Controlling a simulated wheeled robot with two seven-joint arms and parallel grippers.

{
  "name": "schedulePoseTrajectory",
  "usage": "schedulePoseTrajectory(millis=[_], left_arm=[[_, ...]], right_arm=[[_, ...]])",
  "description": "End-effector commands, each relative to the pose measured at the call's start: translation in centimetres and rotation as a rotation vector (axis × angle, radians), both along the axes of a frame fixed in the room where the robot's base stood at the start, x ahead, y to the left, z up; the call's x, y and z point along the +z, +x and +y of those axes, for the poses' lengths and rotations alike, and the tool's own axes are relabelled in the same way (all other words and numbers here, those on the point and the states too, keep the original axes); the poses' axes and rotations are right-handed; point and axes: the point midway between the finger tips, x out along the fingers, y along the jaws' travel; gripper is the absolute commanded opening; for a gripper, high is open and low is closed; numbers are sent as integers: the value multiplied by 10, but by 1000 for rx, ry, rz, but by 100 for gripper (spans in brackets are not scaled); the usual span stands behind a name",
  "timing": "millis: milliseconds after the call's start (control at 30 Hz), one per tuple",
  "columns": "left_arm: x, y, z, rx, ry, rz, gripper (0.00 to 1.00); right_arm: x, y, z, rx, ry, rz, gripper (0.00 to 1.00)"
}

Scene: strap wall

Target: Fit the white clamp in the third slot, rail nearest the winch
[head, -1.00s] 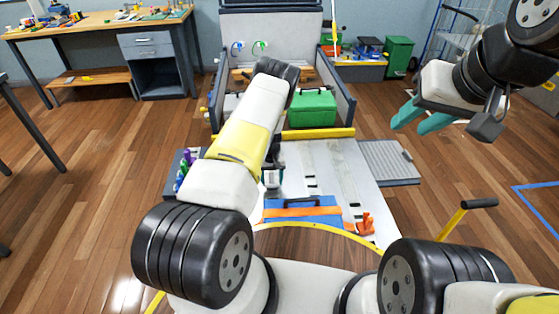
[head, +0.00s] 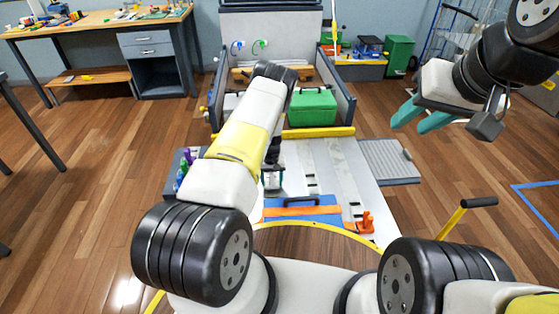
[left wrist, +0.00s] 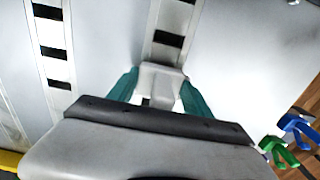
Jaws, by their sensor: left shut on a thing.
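The white clamp (left wrist: 163,82) is between the teal fingers of my left gripper (left wrist: 160,93), which is shut on it. In the left wrist view the clamp lies over a slotted rail (left wrist: 177,18), in line with it; I cannot tell whether it touches or sits in a slot. A second rail with black slots (left wrist: 50,42) runs to its left. In the head view my left arm hides most of this gripper and the clamp. Rails (head: 349,181) run along the pale bed. An orange device, perhaps the winch (head: 366,222), stands at the near right. My right gripper (head: 422,119) is open, empty and raised at the right.
Blue and green pieces (left wrist: 297,127) lie beside the bed, in a holder (head: 186,168) at its left. A blue case with an orange band (head: 300,210) lies at the near end. A green box (head: 312,107) stands behind a yellow bar (head: 318,133). The bed's right part is clear.

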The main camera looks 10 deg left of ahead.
Motion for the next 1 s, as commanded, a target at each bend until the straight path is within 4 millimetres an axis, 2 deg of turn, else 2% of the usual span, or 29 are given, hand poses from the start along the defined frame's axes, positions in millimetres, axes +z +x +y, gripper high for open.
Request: schedulePoseTrajectory(millis=[567,767,800,900,1000], left_arm=[[-14,0,0,1,-1,-1,22],[-14,1,0,0,-1,-1,22],[-14,1,0,0,-1,-1,66],[-14,0,0,0,0,-1,83],[-14,0,0,0,0,-1,83]], right_arm=[[0,0,0,0,0,0,36],[0,0,0,0,0,0,36],[0,0,0,0,0,0,36],[0,0,0,0,0,0,36],[0,0,0,0,0,0,36]])
